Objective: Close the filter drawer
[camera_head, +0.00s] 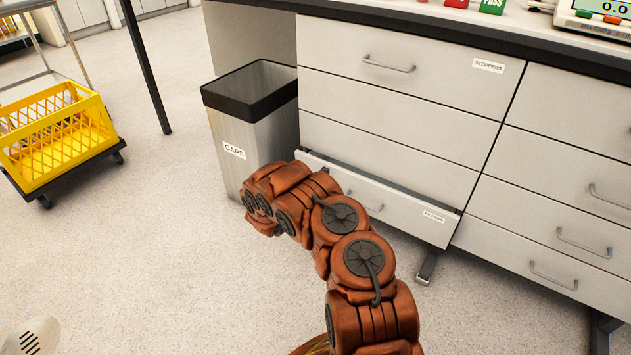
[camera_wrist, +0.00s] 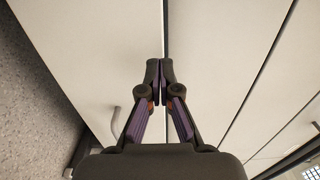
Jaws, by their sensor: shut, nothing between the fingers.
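The filter drawer (camera_head: 400,213) is the bottom drawer of the left cabinet column in the head view. It stands out a little from the cabinet, with a dark gap along its top edge. Its label is small and hard to read. My arm covers part of its front and handle. In the wrist view, turned sideways, the drawer front (camera_wrist: 100,45) fills the left side and its handle (camera_wrist: 116,120) shows at lower left. My gripper (camera_wrist: 160,65) is shut and empty, its tips over the drawer's upper edge. Contact cannot be told. The fingers are hidden in the head view.
A grey bin (camera_head: 240,175) labelled CAPS stands left of the drawers, close to my arm. A yellow crate (camera_head: 50,150) sits on a wheeled base at far left. The drawers above (camera_head: 390,135) and to the right are closed.

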